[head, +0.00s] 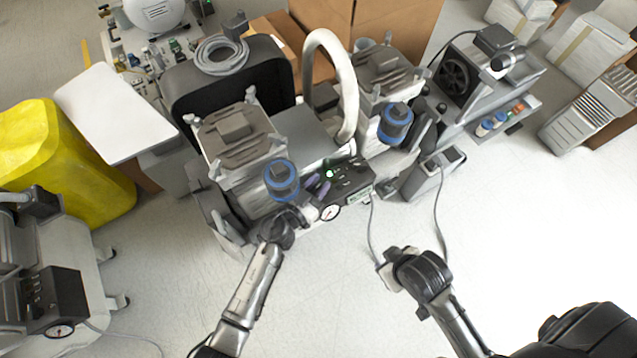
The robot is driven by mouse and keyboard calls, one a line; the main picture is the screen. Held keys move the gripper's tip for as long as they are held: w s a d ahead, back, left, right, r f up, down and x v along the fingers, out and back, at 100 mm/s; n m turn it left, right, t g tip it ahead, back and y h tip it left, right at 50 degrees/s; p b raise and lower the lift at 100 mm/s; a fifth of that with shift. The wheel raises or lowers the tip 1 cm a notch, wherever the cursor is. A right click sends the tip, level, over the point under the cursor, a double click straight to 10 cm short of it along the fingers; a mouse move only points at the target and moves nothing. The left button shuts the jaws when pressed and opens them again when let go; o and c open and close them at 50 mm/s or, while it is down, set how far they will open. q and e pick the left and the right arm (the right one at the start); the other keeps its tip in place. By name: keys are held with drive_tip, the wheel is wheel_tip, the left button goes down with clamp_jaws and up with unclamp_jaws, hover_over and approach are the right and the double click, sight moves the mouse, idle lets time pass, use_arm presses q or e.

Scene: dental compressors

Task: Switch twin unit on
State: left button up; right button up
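The twin unit (308,148) stands in the middle of the head view, with two grey motor heads, two blue-ringed filters and a thick pale hose. Its dark control panel (348,182) faces me, with a lit green light (329,174) and a round white gauge (330,212). My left gripper (312,206) is at the panel's left end, just below the left blue-ringed filter (281,180). Its fingers are small and partly hidden, so their opening is unclear. My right gripper (388,274) is over the floor in front of the unit, apart from it; its fingers are hard to make out.
A yellow container (60,165) and a white board (115,110) stand at the left. Another compressor with a gauge (50,290) is at the lower left. Cardboard boxes (395,22) are behind. Thin cables hang near my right gripper.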

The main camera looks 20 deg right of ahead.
use_arm(q)
clamp_jaws()
drive_tip(key=shift+r+m+g+h+p, duration=0.1)
drive_tip(key=shift+m+g+h+p, duration=0.4)
drive_tip(key=shift+m+g+p, duration=0.55)
drive_tip(key=shift+s+m+g+h, duration=0.15)
drive_tip(key=shift+m+g+h, duration=0.25)
drive_tip(key=shift+g, duration=0.75)
drive_tip(key=shift+o, duration=0.9)
unclamp_jaws()
drive_tip(key=shift+o, duration=0.4)
drive_tip(key=shift+d+f+t, duration=0.1)
drive_tip(key=shift+f+t, duration=0.1)
drive_tip(key=shift+t, duration=0.1)
